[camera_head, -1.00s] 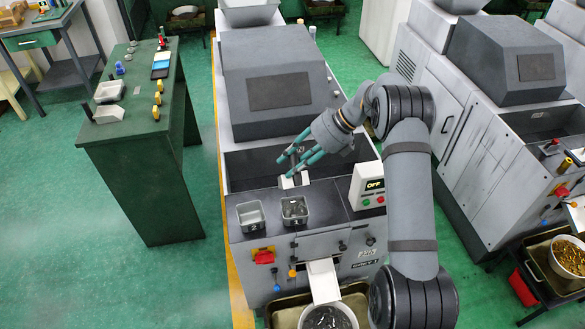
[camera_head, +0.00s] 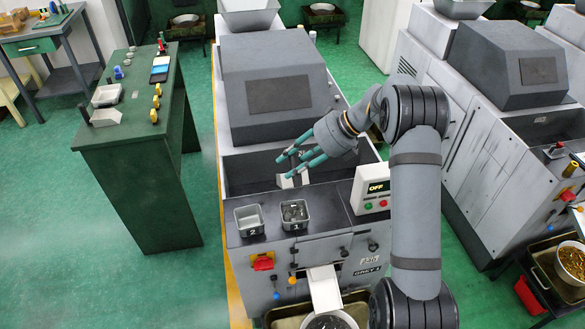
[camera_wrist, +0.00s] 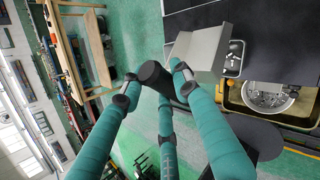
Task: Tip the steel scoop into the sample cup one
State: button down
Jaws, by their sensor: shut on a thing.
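My gripper (camera_head: 298,160) is shut on the dark handle (camera_wrist: 155,75) of the steel scoop (camera_wrist: 200,45), behind the cups. In the head view only a pale bit of the scoop (camera_head: 286,182) shows under the fingers. The scoop's grey pan looks tilted in the wrist view; I cannot tell whether anything is left in it. Sample cup one (camera_head: 294,224), a grey cup marked 1, stands on the machine's front deck with small metal pieces inside. In the wrist view the cup (camera_wrist: 238,47) shows just past the scoop's edge. Whether they touch is unclear.
Cup two (camera_head: 250,228) stands left of cup one and looks empty. A control box (camera_head: 370,188) reading OFF stands to the right. A chute (camera_head: 324,288) leads down to a bowl (camera_head: 328,322). A green bench (camera_head: 140,140) with small items stands at left.

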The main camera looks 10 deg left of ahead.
jog(key=shift+r+n+t+y+b, duration=0.15)
jog(key=shift+n+t+y+b, duration=0.55)
jog(key=shift+b, duration=3.1)
jog(key=shift+r+t+b, duration=0.25)
jog(key=shift+t+b, duration=0.15)
jog(key=shift+b, duration=0.2)
jog(key=shift+f+b, duration=0.15)
jog(key=shift+b, duration=0.7)
jog(key=t+b, duration=0.1)
jog(key=b, duration=0.3)
jog(key=n+t+y+b, duration=0.1)
jog(key=b, duration=0.4)
jog(key=shift+r, duration=0.35)
jog(key=shift+r+y+b, duration=0.3)
jog(key=shift+y+b, duration=0.1)
jog(key=shift+b, duration=0.55)
